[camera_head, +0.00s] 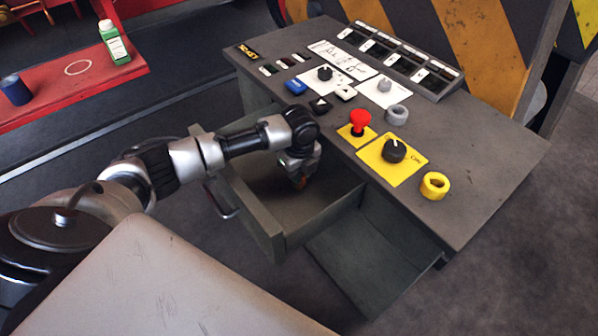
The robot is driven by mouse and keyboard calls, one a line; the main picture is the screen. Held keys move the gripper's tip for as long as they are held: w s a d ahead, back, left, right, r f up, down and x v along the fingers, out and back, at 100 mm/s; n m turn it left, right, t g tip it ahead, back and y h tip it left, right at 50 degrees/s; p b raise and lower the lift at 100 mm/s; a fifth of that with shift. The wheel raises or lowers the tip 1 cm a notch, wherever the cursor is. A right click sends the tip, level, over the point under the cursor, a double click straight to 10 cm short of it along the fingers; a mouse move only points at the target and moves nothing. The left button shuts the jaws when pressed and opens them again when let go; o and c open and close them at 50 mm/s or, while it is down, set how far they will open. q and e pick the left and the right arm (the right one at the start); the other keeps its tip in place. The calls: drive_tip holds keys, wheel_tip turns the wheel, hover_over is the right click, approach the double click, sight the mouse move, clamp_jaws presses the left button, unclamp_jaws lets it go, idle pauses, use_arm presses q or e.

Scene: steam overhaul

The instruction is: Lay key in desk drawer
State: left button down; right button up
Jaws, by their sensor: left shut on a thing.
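The desk (480,170) is a grey control console with buttons and knobs on its top. Its drawer (265,238) is pulled out toward the left, with a metal handle on its front. My left gripper (300,183) points down inside the open drawer, near the desk's edge. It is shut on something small. The visible drawer floor looks bare. My right gripper is not in view.
A red mushroom button (360,120), a yellow ring (434,186) and a grey ring (397,114) are on the desk top near the arm. A red bench (60,88) at upper left holds a green bottle (114,43) and a dark blue can (15,90).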

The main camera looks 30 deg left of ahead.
use_arm(q)
drive_tip(key=shift+f, duration=0.15)
drive_tip(key=c, duration=1.1)
unclamp_jaws()
drive_tip(key=shift+o, duration=0.2)
wheel_tip(320, 180, up, 12)
